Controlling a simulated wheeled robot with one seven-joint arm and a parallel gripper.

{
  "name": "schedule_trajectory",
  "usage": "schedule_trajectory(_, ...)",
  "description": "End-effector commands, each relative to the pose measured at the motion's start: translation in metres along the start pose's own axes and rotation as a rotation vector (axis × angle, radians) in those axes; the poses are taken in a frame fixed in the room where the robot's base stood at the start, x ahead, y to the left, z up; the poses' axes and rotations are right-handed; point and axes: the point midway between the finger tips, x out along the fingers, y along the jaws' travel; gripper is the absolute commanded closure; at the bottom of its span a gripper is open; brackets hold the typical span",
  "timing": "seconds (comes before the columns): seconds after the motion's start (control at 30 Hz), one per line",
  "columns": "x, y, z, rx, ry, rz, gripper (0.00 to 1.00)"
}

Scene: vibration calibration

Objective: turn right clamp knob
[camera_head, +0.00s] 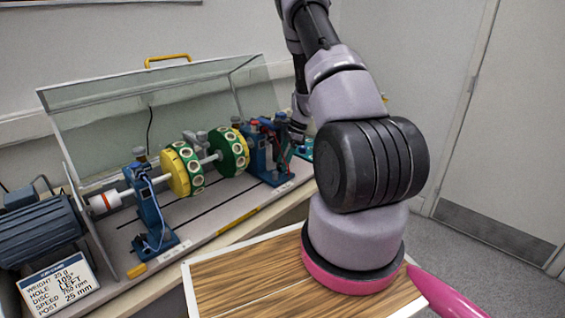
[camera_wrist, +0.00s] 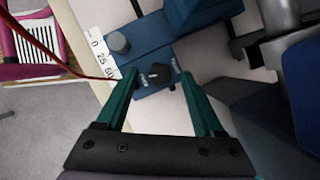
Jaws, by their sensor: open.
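In the wrist view, a black knob (camera_wrist: 158,74) sits on a blue block (camera_wrist: 150,45), with small white lettering on both sides of it. My gripper (camera_wrist: 158,79) is open, its two green fingers to the left and right of the knob. I cannot tell whether either finger touches it. A grey round knob (camera_wrist: 118,42) stands further left on the blue part. In the head view, the right blue pedestal (camera_head: 258,155) stands at the rig's right end, and my gripper (camera_head: 304,148) is just right of it. The black knob cannot be made out there.
The rig carries a yellow disc (camera_head: 177,173), a green disc (camera_head: 232,152) and a left blue pedestal (camera_head: 149,208). A clear cover (camera_head: 85,120) stands raised behind. A motor (camera_head: 40,230) and a text sign (camera_head: 60,287) are at left. A red cable (camera_wrist: 55,65) crosses the wrist view's left side.

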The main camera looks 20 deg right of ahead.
Motion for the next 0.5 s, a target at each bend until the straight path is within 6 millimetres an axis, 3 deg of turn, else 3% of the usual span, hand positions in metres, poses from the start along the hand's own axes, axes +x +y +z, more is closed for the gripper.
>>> schedule_trajectory(0.3,-0.062,-0.001,0.0,0.0,0.001,-0.005,0.31)
schedule_trajectory(0.5,-0.091,0.0,-0.001,0.001,0.001,-0.002,0.31)
